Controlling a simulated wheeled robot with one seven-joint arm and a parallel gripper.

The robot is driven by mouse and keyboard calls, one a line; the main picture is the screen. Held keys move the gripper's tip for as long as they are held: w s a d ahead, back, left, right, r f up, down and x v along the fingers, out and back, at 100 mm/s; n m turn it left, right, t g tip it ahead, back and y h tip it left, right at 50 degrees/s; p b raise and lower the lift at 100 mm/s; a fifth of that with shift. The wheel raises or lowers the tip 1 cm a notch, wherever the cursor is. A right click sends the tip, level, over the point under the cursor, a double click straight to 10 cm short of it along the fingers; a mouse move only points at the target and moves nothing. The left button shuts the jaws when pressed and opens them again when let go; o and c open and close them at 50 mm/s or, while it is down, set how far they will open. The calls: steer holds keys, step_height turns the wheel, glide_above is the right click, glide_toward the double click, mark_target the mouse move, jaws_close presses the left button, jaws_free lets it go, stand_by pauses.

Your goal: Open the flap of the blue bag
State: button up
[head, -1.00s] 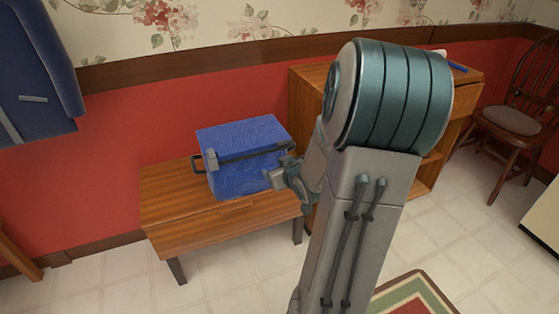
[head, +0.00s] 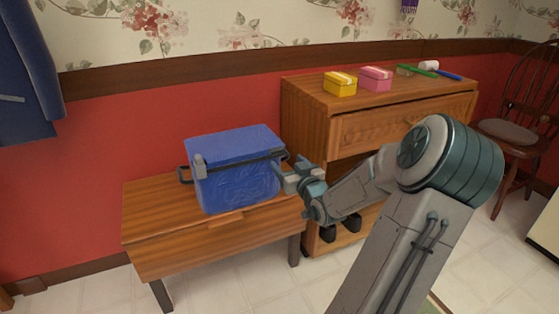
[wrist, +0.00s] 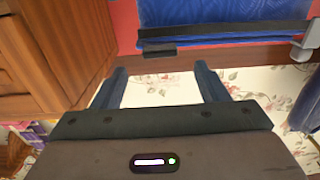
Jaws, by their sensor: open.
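The blue bag (head: 232,190) stands upright on a low wooden bench in the head view. A dark strap (head: 238,161) runs along its upper front edge, and its top looks closed. In the wrist view, part of the bag (wrist: 225,14) and its dark strap show at the top right. My gripper (head: 284,178) is beside the bag's right end, near the end of the strap. I cannot tell whether it touches. In the wrist view my gripper (wrist: 160,76) has its two fingers wide apart with nothing between them.
The bench (head: 160,240) has bare wood left of the bag. A wooden cabinet (head: 300,130) stands close on the right, with a yellow box (head: 340,88) and a pink box (head: 376,84) on top. A chair (head: 515,125) is at far right.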

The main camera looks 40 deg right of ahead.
mark_target(279, 153)
steer(key=b+x, duration=0.1)
steer(key=x, duration=0.5)
steer(key=shift+w+b, duration=0.15)
steer(key=shift+b, duration=0.2)
steer(key=shift+d, duration=0.1)
steer(key=c, duration=0.6)
